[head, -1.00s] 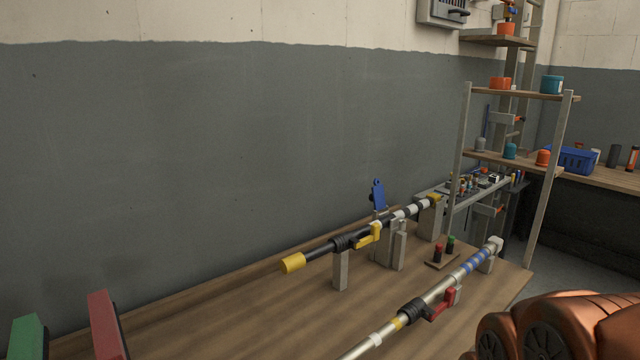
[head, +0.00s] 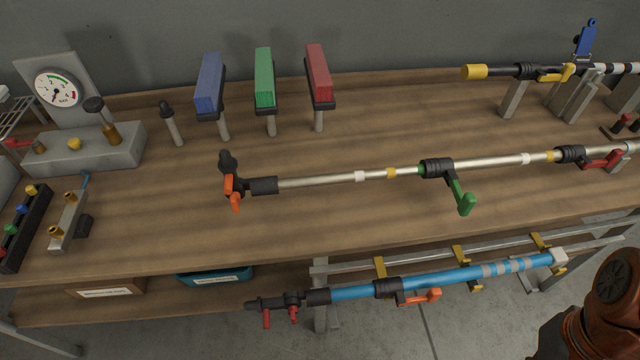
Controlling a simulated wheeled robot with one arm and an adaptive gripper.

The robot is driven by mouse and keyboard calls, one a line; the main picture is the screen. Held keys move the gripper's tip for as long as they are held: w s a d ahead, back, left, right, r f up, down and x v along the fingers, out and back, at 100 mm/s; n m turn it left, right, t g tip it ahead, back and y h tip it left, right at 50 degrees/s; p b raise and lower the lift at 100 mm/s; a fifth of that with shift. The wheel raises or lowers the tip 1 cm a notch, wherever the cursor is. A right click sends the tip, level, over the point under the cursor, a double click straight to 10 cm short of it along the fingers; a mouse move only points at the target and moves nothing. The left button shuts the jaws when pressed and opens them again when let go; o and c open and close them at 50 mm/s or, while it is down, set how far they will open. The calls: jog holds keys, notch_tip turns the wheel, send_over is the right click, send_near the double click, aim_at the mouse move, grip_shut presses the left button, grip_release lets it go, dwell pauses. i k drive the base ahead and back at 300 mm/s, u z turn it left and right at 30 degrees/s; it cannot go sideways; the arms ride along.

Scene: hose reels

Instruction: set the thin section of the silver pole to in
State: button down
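The silver pole (head: 500,163) lies lengthwise above the wooden bench, running from a black end with orange parts (head: 234,186) at the left to past the right edge. Its left section (head: 320,180), between that end and the green-lever clamp, looks thinnest; a length of it shows, with a white and a yellow band. The green lever (head: 463,197) hangs down and outward from its black collar (head: 437,168). Farther right, a red lever (head: 603,159) sticks out at a second black collar (head: 571,154). My gripper is out of view; only a copper-coloured part of my arm shows at lower right.
Blue (head: 210,82), green (head: 265,77) and red (head: 319,72) blocks stand on posts. A gauge box (head: 85,150) is at left. A blue pole (head: 350,293) sits lower in front.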

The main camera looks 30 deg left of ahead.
aim_at(259, 186)
jog(key=u, duration=0.2)
jog(key=i, duration=0.35)
jog(key=u, duration=1.65)
jog(key=k, duration=0.45)
jog(key=z, duration=0.6)
jog(key=i, duration=0.65)
jog(key=u, duration=1.95)
